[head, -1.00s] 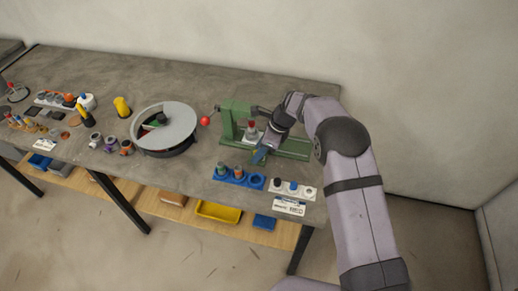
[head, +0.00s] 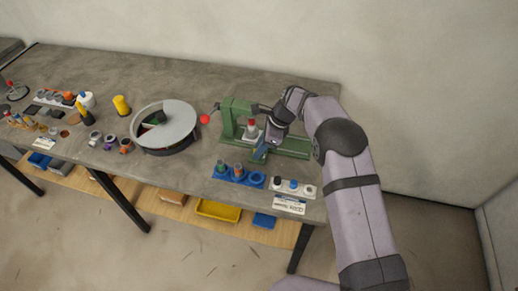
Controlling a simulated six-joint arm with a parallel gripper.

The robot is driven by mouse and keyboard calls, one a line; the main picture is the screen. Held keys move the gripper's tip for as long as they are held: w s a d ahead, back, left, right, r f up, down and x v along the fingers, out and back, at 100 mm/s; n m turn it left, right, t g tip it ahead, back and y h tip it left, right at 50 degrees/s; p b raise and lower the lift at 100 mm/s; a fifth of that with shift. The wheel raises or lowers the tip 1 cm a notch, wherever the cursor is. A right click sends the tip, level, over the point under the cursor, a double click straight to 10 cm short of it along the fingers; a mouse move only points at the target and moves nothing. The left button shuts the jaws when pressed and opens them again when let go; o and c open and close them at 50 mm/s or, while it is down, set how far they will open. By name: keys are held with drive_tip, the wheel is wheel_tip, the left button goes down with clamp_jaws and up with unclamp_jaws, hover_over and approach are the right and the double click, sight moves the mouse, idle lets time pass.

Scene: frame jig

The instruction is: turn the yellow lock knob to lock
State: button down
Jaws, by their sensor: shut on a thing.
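The green frame jig (head: 228,121) stands at the right end of the bench, with a red ball on its lever (head: 205,119) to the left. A grey part with a red top (head: 251,130) sits upright in it. My gripper (head: 259,153) points down at the front of the jig, just right of that part. It is shut at the spot where the yellow lock knob sits. The fingers hide the knob, and its turn angle cannot be told.
A round grey turntable bin (head: 172,142) stands left of the jig. A blue holder (head: 232,179) and a white holder (head: 281,189) with small parts lie close in front. A yellow cylinder (head: 121,106) stands farther left. The bench behind the turntable is clear.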

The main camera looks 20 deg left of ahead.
drive_tip(key=shift+w+n+g+h+b, duration=0.15)
drive_tip(key=shift+n+g+b, duration=0.2)
drive_tip(key=shift+n, duration=0.65)
drive_tip(key=shift+n+g+h+b, duration=0.15)
drive_tip(key=shift+n+g+b, duration=0.15)
drive_tip(key=shift+n, duration=0.7)
drive_tip(key=c, duration=1.6)
unclamp_jaws()
drive_tip(key=shift+o, duration=0.2)
drive_tip(key=b+v, duration=0.1)
drive_tip(key=v, duration=0.6)
drive_tip(key=shift+w+r, duration=0.15)
